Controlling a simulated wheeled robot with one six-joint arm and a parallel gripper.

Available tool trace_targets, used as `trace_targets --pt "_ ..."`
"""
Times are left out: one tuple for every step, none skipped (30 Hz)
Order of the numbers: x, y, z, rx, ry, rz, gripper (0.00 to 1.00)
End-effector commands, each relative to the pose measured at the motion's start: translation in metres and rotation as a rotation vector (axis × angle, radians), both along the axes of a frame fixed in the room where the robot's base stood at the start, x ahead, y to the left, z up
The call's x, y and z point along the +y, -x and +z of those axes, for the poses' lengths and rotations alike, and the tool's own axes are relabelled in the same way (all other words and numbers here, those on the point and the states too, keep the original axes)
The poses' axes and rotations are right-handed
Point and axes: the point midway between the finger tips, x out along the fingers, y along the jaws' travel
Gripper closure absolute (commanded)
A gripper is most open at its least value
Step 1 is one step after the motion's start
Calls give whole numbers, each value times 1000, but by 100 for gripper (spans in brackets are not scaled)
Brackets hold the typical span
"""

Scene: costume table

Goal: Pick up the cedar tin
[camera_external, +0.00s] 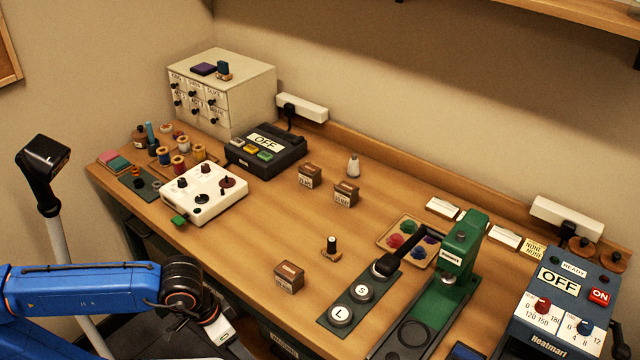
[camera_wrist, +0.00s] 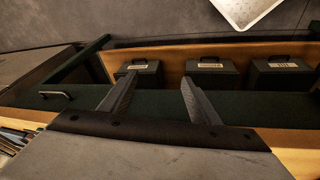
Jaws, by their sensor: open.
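Three small brown boxes with pale labels stand on the wooden table. Two are near the middle, one brown box (camera_external: 310,176) and another just right of it (camera_external: 346,194); a third brown box (camera_external: 289,276) is near the front edge. The labels are too small to read, so I cannot tell which is the cedar tin. My gripper (camera_wrist: 158,85) is open and empty in the wrist view, its two dark fingers apart. No brown box shows in that view. In the external view my wrist is at the lower left, off the table's front edge.
A dark knobbed piece (camera_external: 331,247) stands behind the front box. A green press (camera_external: 460,255) and a black plate with L and S discs (camera_external: 341,315) are to its right. A white knobbed box (camera_external: 205,195) is left. Dark labelled bins (camera_wrist: 209,73) show in the wrist view.

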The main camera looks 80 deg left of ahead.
Motion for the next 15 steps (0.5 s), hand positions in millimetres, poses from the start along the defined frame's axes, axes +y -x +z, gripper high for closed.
trace_targets --pt "7 -13 20 15 27 101 44" --pt "11 -19 30 26 45 167 44" --pt "17 -26 45 39 69 254 44" --pt "21 -32 55 49 85 322 44" --pt "25 -38 66 58 101 388 44" --pt "32 -45 79 71 122 477 44" --pt "36 -51 90 78 138 544 44" --pt "41 -56 99 88 152 611 44" --pt "48 -63 112 100 170 700 44" --pt "53 -68 122 107 184 767 44" --pt "58 -74 131 117 196 836 44" --pt "65 -80 143 126 213 925 44" --pt "71 -85 152 134 224 993 44" --pt "77 -90 161 141 234 1063 44" --pt "84 -96 172 151 248 1152 44"
